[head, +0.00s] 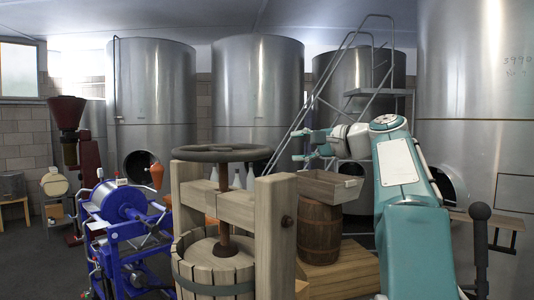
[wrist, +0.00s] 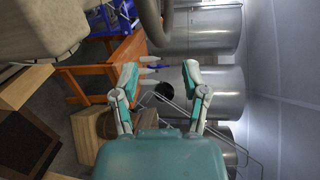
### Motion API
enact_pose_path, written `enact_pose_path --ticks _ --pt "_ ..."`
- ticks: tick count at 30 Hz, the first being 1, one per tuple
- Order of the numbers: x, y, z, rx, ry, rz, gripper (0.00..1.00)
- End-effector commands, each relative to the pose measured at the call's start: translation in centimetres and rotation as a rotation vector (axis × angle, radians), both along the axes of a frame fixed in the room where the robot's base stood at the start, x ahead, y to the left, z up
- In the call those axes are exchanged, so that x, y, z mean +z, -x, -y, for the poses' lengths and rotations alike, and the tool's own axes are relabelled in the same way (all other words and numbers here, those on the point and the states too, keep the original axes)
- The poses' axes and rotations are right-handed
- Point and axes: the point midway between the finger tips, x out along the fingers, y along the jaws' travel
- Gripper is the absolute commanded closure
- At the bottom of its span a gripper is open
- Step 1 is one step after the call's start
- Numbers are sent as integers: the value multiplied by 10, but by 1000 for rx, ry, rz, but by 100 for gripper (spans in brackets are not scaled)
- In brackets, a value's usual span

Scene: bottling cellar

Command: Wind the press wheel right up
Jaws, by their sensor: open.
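The press wheel (head: 222,153) is a dark, flat ring lying level on top of an upright screw (head: 224,210) in the wooden press. The screw passes through the press's thick beam (head: 237,193) down to a slatted tub (head: 213,278). My gripper (head: 299,146) is to the right of the wheel at about its height, fingers pointing left, apart from the rim. In the wrist view my gripper (wrist: 160,68) has its fingers spread with nothing held between them. A curved dark piece at the top of that view looks like the wheel's rim (wrist: 151,22).
The press's wooden post (head: 275,225) stands between the wheel and my arm. A wooden box (head: 330,187) on a barrel (head: 320,233) is below my gripper. White bottles (head: 238,179) stand behind the wheel. A blue machine (head: 125,215) is left; steel tanks and a ladder stand behind.

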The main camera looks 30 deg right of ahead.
Motion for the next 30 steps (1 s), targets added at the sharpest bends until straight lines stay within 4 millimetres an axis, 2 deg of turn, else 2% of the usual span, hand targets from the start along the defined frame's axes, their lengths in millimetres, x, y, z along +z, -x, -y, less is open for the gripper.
enact_pose_path --ticks 3,11,14,24,30 --pt "1 7 -10 -71 -5 -20 42" --pt "-3 8 -16 -129 -9 -37 42" --pt "-5 -2 -18 -126 -9 -37 42" --pt "-16 -62 -33 -124 -9 -36 42" --pt "-19 -86 -38 -126 -8 -35 42"
